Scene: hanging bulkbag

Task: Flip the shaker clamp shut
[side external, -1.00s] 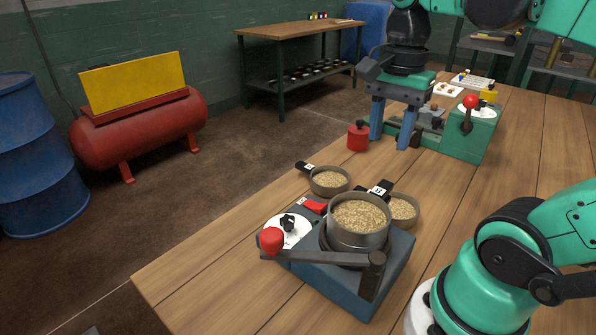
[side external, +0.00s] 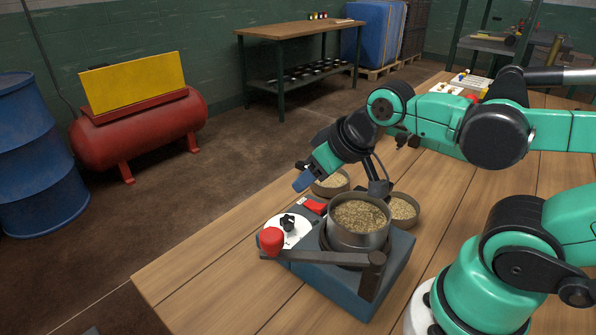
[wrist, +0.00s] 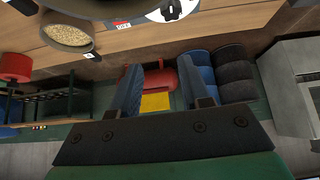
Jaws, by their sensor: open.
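The shaker (side external: 385,275) is a blue-grey box on the wooden table, with a pan of grain (side external: 360,217) on top. Its clamp is a dark bar (side external: 320,258) across the front side, with a red knob (side external: 271,240) at its left end and a pivot post at its right. The bar lies low beside the pan; whether it is latched I cannot tell. My gripper (side external: 341,187) is open and empty, above and behind the shaker, apart from the clamp. In the wrist view my gripper (wrist: 158,66) has its fingers spread; the clamp bar and knob are not clear there.
Two smaller grain pans (side external: 331,184) (side external: 404,208) sit behind the shaker. A white dial (side external: 287,231) and red switch (side external: 314,206) are on its left side. A red tank (side external: 140,130) stands on the floor.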

